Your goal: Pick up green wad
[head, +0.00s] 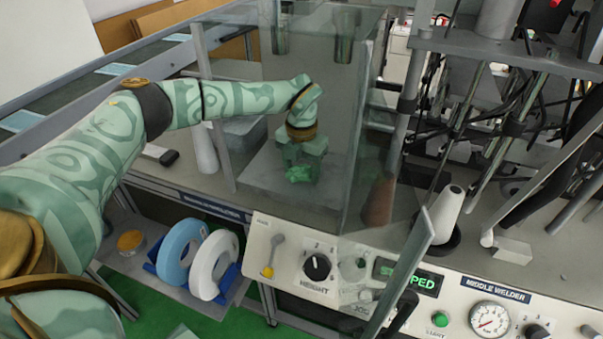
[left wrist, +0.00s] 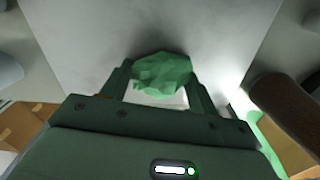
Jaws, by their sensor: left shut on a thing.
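The green wad (head: 299,174) is a small crumpled lump inside the glass-walled enclosure, over a grey plate (head: 262,178). My left gripper (head: 300,166) reaches down into the enclosure and is shut on the wad. In the left wrist view the wad (left wrist: 162,74) sits between the two fingertips of my left gripper (left wrist: 160,92). I cannot tell whether the wad still touches the plate. My right gripper is not in view.
Glass panels (head: 362,130) stand close around my left forearm, and one glass door (head: 408,262) juts out in front. The control panel (head: 480,310) with knobs and a gauge runs along the front. Blue (head: 180,252) and white (head: 212,264) rolls sit on a lower shelf.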

